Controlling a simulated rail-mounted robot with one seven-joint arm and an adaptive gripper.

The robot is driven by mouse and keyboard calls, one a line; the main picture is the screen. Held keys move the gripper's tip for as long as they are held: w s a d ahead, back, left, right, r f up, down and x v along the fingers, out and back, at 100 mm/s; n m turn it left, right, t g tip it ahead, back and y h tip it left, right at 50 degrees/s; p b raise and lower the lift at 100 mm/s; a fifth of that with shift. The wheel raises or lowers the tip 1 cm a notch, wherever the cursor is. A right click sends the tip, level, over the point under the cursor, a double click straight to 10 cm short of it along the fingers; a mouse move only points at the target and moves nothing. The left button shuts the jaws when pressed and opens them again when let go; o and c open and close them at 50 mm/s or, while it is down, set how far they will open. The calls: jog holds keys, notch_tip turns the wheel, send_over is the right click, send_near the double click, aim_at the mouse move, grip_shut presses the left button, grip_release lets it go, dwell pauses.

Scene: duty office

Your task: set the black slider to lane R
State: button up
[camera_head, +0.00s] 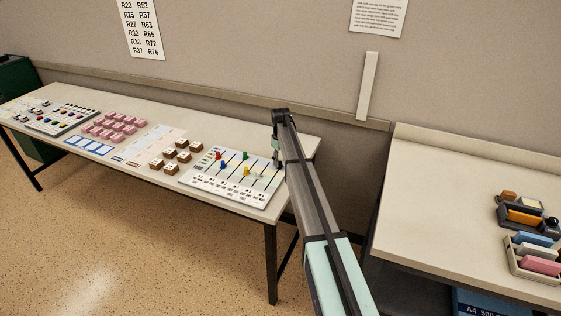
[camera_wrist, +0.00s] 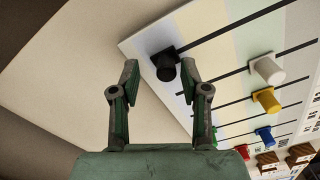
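The slider board (camera_head: 229,187) lies near the right end of the long table, with coloured knobs on dark slots. The black slider (camera_wrist: 165,65) shows in the wrist view as a dark knob near one end of its slot, by the board's edge. My gripper (camera_wrist: 159,70) is open, its two fingers on either side of the black slider near their tips. I cannot tell whether either finger touches it. In the head view my gripper (camera_head: 277,152) is over the board's right edge, and I cannot make out the black slider there. The lane letters are too small to read.
On neighbouring slots are a white knob (camera_wrist: 267,70), a yellow knob (camera_wrist: 265,100), a blue knob (camera_wrist: 264,134) and a red knob (camera_wrist: 242,152). Brown blocks (camera_head: 176,153) stand left of the board. A second table (camera_head: 440,200) with trays is at right.

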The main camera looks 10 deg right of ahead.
jog(key=shift+r, duration=0.1)
notch_tip(320, 180, up, 12)
dwell(0.5)
